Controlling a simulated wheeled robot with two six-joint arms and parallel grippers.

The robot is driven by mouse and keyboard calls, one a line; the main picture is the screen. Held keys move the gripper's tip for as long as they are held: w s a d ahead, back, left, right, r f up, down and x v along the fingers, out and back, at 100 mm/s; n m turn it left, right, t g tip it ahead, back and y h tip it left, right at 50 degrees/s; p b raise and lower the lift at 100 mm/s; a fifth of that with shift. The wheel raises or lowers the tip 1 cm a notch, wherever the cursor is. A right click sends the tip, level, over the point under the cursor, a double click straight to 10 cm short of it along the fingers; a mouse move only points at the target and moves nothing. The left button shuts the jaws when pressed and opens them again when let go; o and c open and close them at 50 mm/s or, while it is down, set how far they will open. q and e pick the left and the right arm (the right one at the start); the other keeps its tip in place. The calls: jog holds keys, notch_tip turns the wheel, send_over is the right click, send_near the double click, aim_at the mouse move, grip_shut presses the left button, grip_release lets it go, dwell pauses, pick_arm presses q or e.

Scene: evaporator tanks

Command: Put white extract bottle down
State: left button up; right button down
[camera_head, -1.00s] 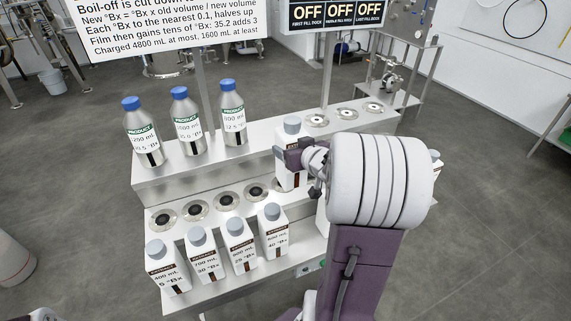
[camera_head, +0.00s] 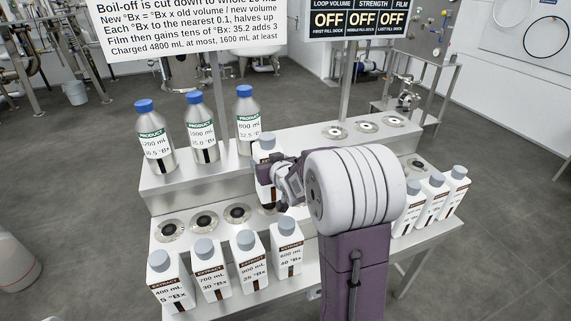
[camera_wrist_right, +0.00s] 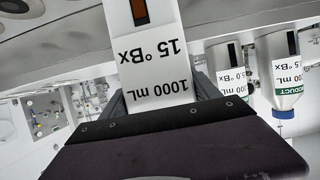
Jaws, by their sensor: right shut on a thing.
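My right gripper (camera_head: 277,180) is shut on a white extract bottle (camera_head: 263,176) with a grey cap, upright at the middle row of docks. In the right wrist view the held bottle (camera_wrist_right: 158,60) reads 1000 mL, 15 °Bx, upside down, between the jaws. A dock (camera_head: 266,209) shows partly by its base; I cannot tell whether the base touches it. Open docks (camera_head: 204,221) lie to its left. My right arm hides the docks to its right. My left gripper is not in view.
Several extract bottles (camera_head: 212,270) stand in the front row at left, and three more (camera_head: 435,199) at right. Three blue-capped product bottles (camera_head: 203,130) stand on the upper shelf, close to the held bottle. Empty upper docks (camera_head: 367,125) are at right. Signs (camera_head: 358,20) hang above.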

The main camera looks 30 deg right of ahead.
jog(key=f, duration=0.2)
jog(key=f+b, duration=0.1)
jog(key=f, duration=0.1)
jog(key=shift+w+a, duration=0.15)
jog(key=shift+w, duration=0.2)
jog(key=shift+s, duration=0.1)
jog(key=shift+f, duration=0.2)
jog(key=shift+c, duration=0.8)
grip_release()
jog(key=shift+s+f, duration=0.1)
jog(key=shift+a, duration=0.1)
